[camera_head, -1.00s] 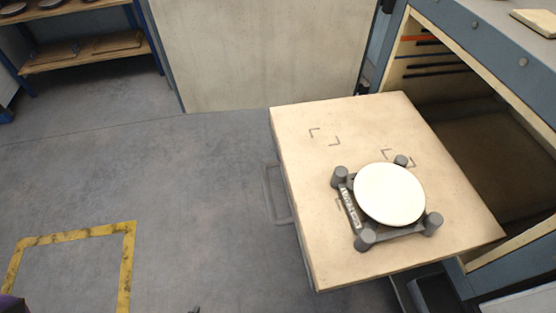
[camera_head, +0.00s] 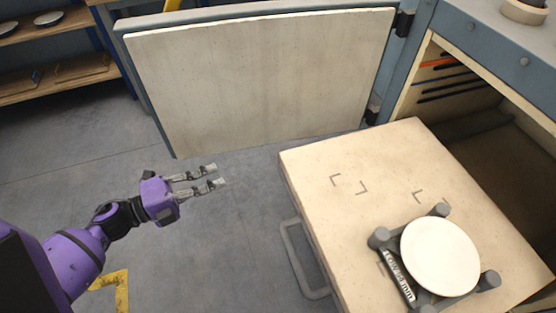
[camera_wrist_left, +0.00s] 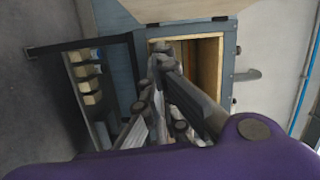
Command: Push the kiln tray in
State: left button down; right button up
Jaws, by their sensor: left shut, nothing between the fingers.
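The kiln tray (camera_head: 325,200) is a thick pale slab pulled out of the kiln (camera_head: 490,165) at the right of the head view. A grey handle (camera_head: 295,258) hangs on its near left side. A white round plate (camera_head: 440,256) lies on a grey stand with corner posts (camera_head: 397,276) on the tray. My left gripper (camera_head: 217,175) is left of the tray and handle, over the floor, apart from both. It is shut and empty; its fingers also show in the left wrist view (camera_wrist_left: 165,60). My right gripper is out of view.
The open kiln door (camera_head: 260,80) stands behind the tray, beyond my left gripper. A shelf (camera_head: 55,80) is at the back left. Yellow floor tape (camera_head: 122,290) lies partly behind my arm. The floor between gripper and handle is clear.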

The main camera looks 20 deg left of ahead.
aim_at(284, 171)
pick_arm(q)
jog(key=w+d+m+p, duration=0.1)
jog(key=d, duration=0.3)
jog(key=w+d+m+g+h, duration=0.1)
jog(key=w+d, duration=0.1)
jog(key=d, duration=0.3)
jog(key=w+d+m+g+h+p, duration=0.1)
jog(key=w+d, duration=0.1)
jog(key=d, duration=0.2)
jog(key=shift+w+d+r+p, duration=0.2)
jog(key=shift+d+p, duration=0.15)
